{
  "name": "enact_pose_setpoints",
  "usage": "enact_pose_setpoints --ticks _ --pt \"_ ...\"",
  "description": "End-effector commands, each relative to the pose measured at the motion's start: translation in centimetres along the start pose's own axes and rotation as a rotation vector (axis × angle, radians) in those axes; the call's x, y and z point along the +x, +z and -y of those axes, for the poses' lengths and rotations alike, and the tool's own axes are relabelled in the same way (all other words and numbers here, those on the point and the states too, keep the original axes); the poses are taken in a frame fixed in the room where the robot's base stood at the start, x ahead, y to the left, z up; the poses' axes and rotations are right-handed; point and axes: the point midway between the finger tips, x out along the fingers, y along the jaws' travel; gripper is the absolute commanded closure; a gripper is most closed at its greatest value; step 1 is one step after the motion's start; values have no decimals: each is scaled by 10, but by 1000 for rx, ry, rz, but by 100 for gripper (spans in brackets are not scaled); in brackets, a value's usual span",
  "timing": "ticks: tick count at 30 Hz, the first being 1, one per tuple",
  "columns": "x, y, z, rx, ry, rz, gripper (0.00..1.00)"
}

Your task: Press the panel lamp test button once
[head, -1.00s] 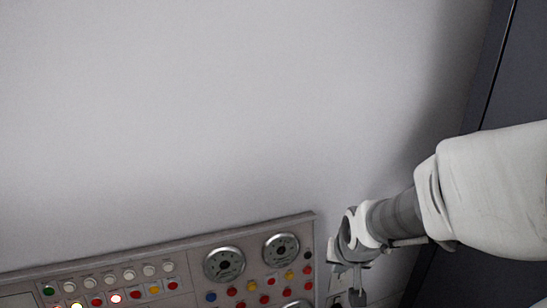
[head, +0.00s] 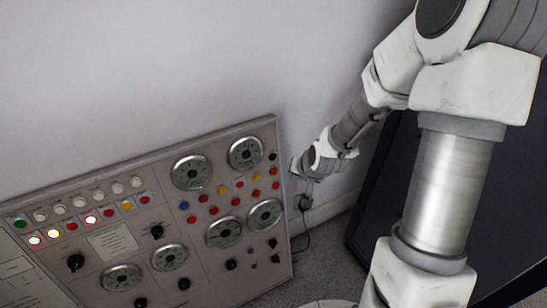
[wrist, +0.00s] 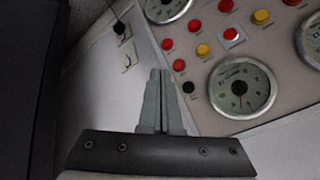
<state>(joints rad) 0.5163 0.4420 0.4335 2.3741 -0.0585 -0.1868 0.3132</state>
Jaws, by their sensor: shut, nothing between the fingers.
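The grey control panel (head: 110,243) stands against the wall in the head view, with many coloured buttons, lamps and round gauges. No label marking the lamp test button is legible. A small black button (head: 272,156) sits at the panel's upper right corner; in the wrist view this black button (wrist: 188,88) is just right of my fingers. My gripper (wrist: 160,72) is shut and empty, its tips close to the panel's edge in that view. In the head view my gripper (head: 295,168) is just right of the panel, partly hidden by the wrist. Contact cannot be told.
Red buttons (wrist: 179,65) and a yellow button (wrist: 203,50) lie close to the black one. A large gauge (wrist: 242,88) is to its right. A wall socket (head: 304,202) with a cable is right of the panel. A dark cabinet (head: 375,190) stands further right.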

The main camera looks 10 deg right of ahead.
Motion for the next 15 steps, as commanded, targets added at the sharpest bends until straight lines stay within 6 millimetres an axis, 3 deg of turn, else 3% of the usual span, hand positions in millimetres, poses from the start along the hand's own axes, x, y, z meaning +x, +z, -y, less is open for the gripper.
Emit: enact_pose_setpoints --ticks 8,15 --pt "6 -3 3 -1 1 -1 100" --pt "29 -17 18 -3 -1 -1 100"
